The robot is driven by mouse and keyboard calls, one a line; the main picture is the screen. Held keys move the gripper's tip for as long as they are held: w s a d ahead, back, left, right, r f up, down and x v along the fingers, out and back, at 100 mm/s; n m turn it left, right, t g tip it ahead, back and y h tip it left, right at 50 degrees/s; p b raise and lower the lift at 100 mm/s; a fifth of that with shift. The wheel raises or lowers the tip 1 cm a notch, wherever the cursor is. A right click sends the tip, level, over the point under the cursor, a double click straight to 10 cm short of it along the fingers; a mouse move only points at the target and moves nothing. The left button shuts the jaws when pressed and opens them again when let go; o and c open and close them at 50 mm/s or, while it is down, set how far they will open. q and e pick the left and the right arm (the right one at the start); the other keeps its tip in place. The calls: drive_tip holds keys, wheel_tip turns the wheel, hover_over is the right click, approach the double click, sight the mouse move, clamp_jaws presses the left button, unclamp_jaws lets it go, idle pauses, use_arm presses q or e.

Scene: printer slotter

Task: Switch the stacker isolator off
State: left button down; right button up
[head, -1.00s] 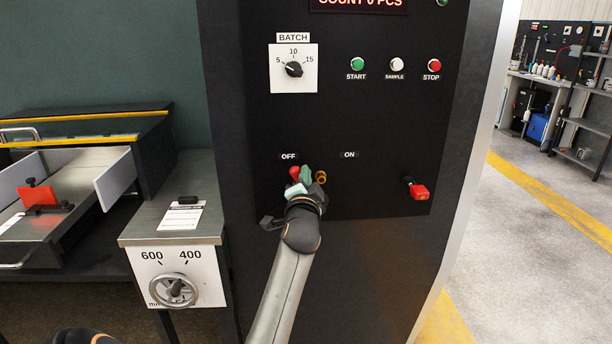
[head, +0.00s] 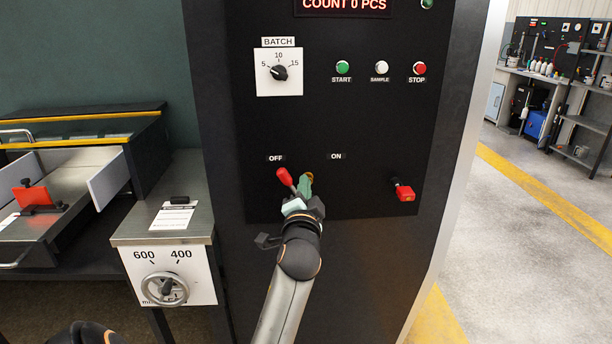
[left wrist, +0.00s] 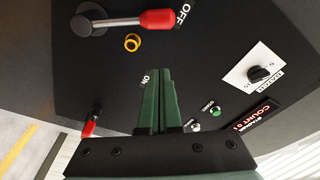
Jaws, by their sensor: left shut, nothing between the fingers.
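The stacker isolator lever has a red grip (head: 285,177), just below the OFF label (head: 276,158) on the dark panel. In the left wrist view its grey shaft runs from a round pivot to the red grip (left wrist: 158,21), which points at the OFF label (left wrist: 183,13). The ON label (head: 336,156) is to the right. My left gripper (head: 305,182) is shut and empty, right of the red grip and apart from it, in front of a brass ring (head: 309,176). Its green fingers (left wrist: 158,72) are together in the left wrist view. My right gripper is not in view.
A red-handled switch (head: 404,193) sits at the panel's right. Above are the BATCH knob (head: 280,73) and the START (head: 342,68), SAMPLE (head: 382,67) and STOP (head: 419,69) buttons. A handwheel box (head: 164,288) stands at left. The floor at right is clear.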

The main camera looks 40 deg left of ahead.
use_arm(q)
drive_tip(key=shift+v, duration=1.05)
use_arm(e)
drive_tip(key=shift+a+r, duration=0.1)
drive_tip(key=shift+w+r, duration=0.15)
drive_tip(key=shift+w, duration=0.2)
use_arm(q)
drive_tip(key=s+d+f+m+h+p, duration=0.25)
drive_tip(key=d+f+h+p, duration=0.25)
drive_tip(key=d+f+h, duration=0.9)
drive_tip(key=s+d+f+n+g+h+p, duration=0.1)
drive_tip(key=s+d+f+n+g+p, duration=0.2)
drive_tip(key=s+d+f, duration=1.1)
drive_tip(key=s+f+g, duration=0.1)
drive_tip(key=s+f, duration=0.2)
drive_tip(key=shift+s+d+f+g, duration=0.2)
drive_tip(key=shift+s+f+g, duration=0.1)
drive_tip(key=shift+s, duration=0.1)
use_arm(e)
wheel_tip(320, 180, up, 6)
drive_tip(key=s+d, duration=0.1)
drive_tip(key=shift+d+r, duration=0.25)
use_arm(q)
drive_tip(key=shift+a+n, duration=0.1)
drive_tip(key=shift+n, duration=0.15)
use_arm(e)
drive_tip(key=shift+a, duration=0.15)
